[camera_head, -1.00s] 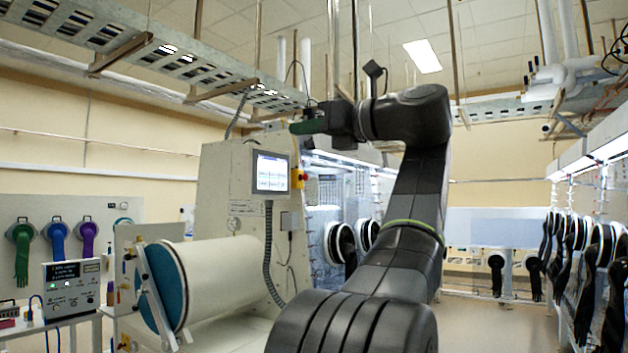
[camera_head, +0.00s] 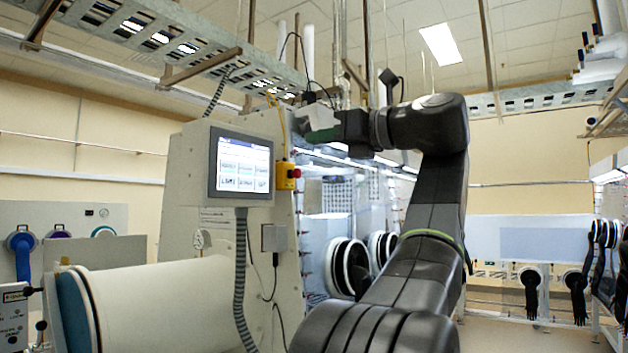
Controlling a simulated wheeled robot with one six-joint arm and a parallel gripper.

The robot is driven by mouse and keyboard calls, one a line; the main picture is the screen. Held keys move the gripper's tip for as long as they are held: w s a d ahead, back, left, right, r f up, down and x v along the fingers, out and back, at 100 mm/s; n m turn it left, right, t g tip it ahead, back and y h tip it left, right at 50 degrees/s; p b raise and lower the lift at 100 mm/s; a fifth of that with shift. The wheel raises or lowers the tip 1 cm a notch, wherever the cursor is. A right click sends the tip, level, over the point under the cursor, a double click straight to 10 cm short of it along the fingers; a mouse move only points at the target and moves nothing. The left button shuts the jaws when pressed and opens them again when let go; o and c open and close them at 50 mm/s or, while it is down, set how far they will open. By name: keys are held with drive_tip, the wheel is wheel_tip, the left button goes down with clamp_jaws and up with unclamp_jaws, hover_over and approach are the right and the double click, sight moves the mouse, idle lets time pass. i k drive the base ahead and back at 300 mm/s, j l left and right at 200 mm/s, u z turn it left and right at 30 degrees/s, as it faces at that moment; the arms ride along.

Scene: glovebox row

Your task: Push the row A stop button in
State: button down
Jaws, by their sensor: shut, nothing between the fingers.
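The stop button is a small red knob (camera_head: 296,173) on a yellow box (camera_head: 287,176). The box is fixed at the right edge of the touchscreen panel (camera_head: 240,165), on the white end wall of the glovebox row. My gripper (camera_head: 308,136) is at the end of my dark arm, above and slightly right of the yellow box in the picture. It is shut and empty, with its greenish fingers pointing left. It appears apart from the button, though the depth between them is hard to judge.
A large white cylindrical chamber (camera_head: 160,305) with a teal end lies below the screen. A grey cable conduit (camera_head: 240,285) hangs from the screen. Round glove ports (camera_head: 345,265) line the glovebox behind my arm. Open floor shows at the lower right.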

sight(297, 173)
drive_tip(key=i+l, duration=0.15)
drive_tip(key=i, duration=0.7)
drive_tip(key=i+l, duration=0.15)
drive_tip(key=i, duration=0.75)
